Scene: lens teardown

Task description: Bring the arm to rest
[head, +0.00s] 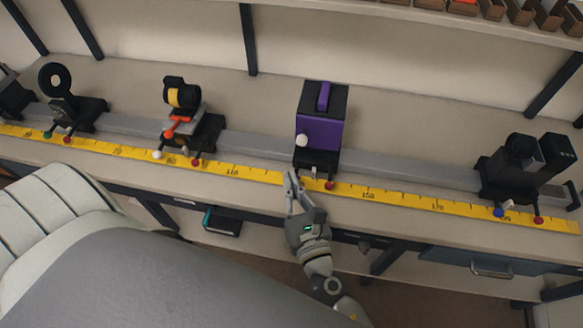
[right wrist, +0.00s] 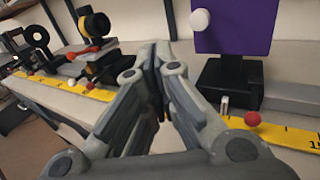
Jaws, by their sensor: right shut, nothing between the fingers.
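My right gripper (head: 291,180) reaches up from the bottom of the head view to the front edge of the bench. It is shut and empty. Its fingertips are close to the yellow ruler, just left of the foot of the purple box mount (head: 321,120). In the right wrist view the closed fingers (right wrist: 160,50) point forward, with the purple mount (right wrist: 232,25) to their right, apart from them as far as I can tell. My left gripper is not in view.
A rail with a yellow ruler (head: 370,194) runs along the bench. A ring mount (head: 57,80), a lens mount (head: 185,95) and a black mount (head: 523,150) stand on it. Small coloured knobs stick out in front. A shelf with small bins (head: 520,12) is at the back.

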